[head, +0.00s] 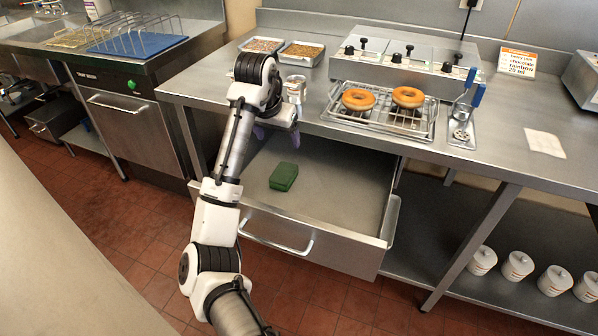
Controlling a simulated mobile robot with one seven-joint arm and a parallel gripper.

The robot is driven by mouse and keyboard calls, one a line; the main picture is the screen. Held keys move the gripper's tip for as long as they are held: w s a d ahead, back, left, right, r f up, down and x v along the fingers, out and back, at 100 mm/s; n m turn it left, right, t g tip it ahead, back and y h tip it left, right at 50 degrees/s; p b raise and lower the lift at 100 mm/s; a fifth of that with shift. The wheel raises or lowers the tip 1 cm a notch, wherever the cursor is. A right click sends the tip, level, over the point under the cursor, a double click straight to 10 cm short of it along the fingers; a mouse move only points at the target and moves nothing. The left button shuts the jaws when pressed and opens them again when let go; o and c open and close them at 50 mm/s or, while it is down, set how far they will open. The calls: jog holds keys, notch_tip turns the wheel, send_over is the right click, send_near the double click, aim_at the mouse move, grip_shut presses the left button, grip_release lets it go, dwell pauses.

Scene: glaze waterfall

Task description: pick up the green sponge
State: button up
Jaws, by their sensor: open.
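The green sponge (284,176) is a small dark green block lying flat on the bottom of the open drawer (335,190), toward its middle left. My arm reaches from the bottom of the head view up to the counter's front edge. My gripper (277,134) is above the back of the drawer, beyond the sponge and apart from it. Its fingers are partly hidden behind the arm's end, and nothing shows in it.
The steel counter (500,125) overhangs the drawer's back. On it are a can (296,89), two sprinkle trays (301,53), a rack (420,118) with two doughnuts and a glazing unit (405,70). The drawer's front panel and handle (275,238) stick out over the tiled floor.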

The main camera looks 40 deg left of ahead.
send_over(284, 173)
jog(key=s, duration=0.2)
notch_tip(284, 173, down, 8)
jog(key=shift+w+d+r, duration=0.1)
jog(key=shift+r, duration=0.05)
jog(key=shift+s+d+p+x, duration=0.15)
jog(key=shift+p+x, duration=0.2)
jog(key=shift+x, duration=1.25)
jog(key=shift+s+d+p+x, duration=0.15)
jog(key=shift+p+x, duration=0.2)
jog(key=shift+x, duration=1.3)
jog(key=shift+a+f, duration=0.15)
jog(key=shift+f, duration=0.15)
jog(key=c, duration=1.1)
